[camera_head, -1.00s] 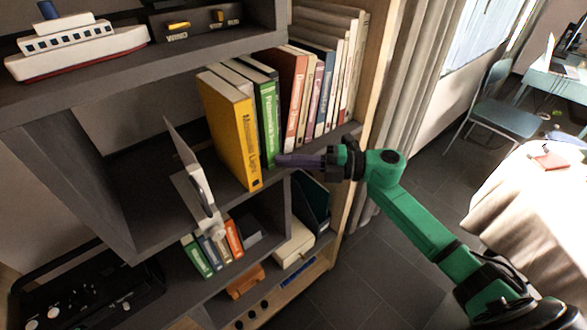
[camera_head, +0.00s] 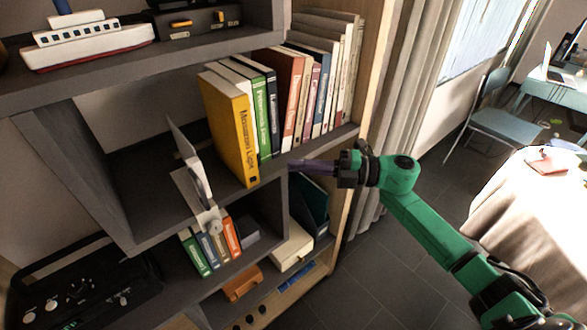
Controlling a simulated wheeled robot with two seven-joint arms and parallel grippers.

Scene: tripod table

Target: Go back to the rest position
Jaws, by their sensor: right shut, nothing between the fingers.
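My right gripper (camera_head: 303,167) is in front of the bookshelf, at the height of the shelf edge below the row of books. Its dark fingers point left and are shut, with nothing between them. Its green arm comes in from the lower right. The yellow book (camera_head: 232,128) and the green book (camera_head: 258,115) stand upright on the shelf, behind and left of the fingertips. My left gripper is not in the view.
The bookshelf (camera_head: 150,225) fills the left, with a model ship (camera_head: 90,42) on the upper shelf and small books (camera_head: 210,247) below. A curtain (camera_head: 400,90) hangs beside it. A cloth-covered table (camera_head: 510,205) and a chair (camera_head: 497,118) stand at right. Dark floor (camera_head: 370,285) lies between.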

